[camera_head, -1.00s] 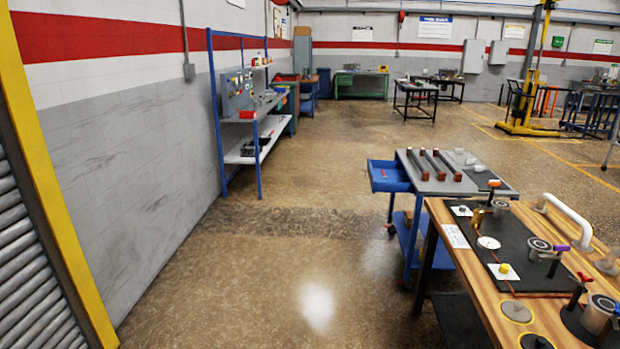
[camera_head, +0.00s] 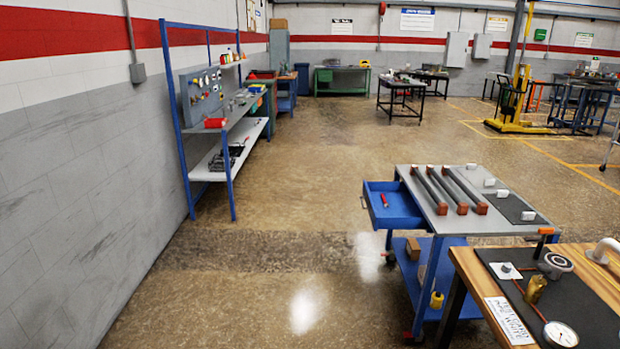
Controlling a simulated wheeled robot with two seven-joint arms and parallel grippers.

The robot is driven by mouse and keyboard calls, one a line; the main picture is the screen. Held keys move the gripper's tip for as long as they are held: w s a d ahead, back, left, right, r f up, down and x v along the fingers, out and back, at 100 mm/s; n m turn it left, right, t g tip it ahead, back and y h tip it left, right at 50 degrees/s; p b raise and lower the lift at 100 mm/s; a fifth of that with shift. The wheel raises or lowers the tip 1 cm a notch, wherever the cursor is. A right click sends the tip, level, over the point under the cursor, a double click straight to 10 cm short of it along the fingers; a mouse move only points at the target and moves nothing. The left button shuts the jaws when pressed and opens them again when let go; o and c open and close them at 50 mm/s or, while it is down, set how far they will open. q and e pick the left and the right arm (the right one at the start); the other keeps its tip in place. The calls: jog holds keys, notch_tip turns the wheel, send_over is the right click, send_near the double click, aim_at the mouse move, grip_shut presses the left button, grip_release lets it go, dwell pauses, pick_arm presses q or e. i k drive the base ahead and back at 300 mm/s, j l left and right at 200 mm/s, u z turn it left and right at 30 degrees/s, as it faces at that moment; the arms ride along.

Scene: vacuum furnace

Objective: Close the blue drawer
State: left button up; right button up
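The blue drawer (camera_head: 391,221) sticks out open from the left side of a blue cart with a grey top (camera_head: 437,218). A small red item (camera_head: 384,200) lies inside the drawer. The drawer's handle (camera_head: 363,202) shows on its left front face. Neither of my grippers is in the picture.
A wooden workbench (camera_head: 487,297) with a dark mat and gauge stands at the lower right, close to the cart. Blue shelving (camera_head: 226,157) runs along the left wall. The floor (camera_head: 272,255) left of the drawer is clear. Several bars and white blocks lie on the cart top.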

aim_at(404, 212)
jog(key=i+z, duration=0.2)
jog(key=i, duration=0.2)
jog(key=i+j+z, duration=0.25)
jog(key=i, duration=0.15)
jog(key=i+j+z, duration=0.2)
jog(key=i, duration=0.15)
jog(key=i+j+z, duration=0.15)
jog(key=i, duration=0.35)
jog(key=i+j+z, duration=0.15)
jog(key=i, duration=0.35)
